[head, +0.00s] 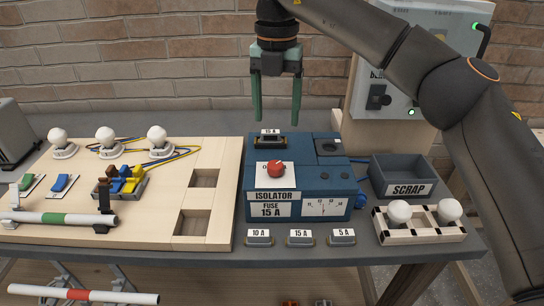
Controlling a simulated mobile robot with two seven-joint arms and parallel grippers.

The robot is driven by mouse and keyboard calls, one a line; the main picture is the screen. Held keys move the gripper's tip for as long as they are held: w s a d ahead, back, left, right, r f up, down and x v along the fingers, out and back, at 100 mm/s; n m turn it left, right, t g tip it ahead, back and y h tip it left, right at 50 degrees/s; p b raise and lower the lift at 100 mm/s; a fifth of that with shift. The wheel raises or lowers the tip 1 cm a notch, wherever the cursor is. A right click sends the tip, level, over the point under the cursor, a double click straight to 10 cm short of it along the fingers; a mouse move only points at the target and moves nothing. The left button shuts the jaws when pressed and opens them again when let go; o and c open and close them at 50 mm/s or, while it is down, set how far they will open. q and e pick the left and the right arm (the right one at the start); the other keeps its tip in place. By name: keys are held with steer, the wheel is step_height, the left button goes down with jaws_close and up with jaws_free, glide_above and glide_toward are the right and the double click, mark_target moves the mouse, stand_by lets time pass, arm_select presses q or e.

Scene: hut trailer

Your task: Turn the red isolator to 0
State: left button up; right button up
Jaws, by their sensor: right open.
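The red isolator (276,169) is a round red knob on a white plate on top of the blue box (255,222), whose front reads ISOLATOR and FUSE 15 A. The plate's markings are too small to read for sure. My right gripper (277,112) hangs fingers down above the back of the box, behind and above the red knob. Its two green fingers are apart with nothing between them. A fuse labelled 15 A (270,141) sits on the box below the fingers. My left gripper is not in view.
Loose fuses labelled 10 A (259,238), 15 A (300,238) and 5 A (341,237) lie before the box. A SCRAP tray (388,166) and bulb rack (425,224) stand right. A wooden board (150,205) with bulbs stands left. A grey panel (410,60) rises behind.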

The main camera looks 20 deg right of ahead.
mark_target(276, 164)
step_height(276, 164, down, 12)
steer(key=shift+r, duration=0.1)
stand_by(0.4)
jaws_close()
stand_by(0.4)
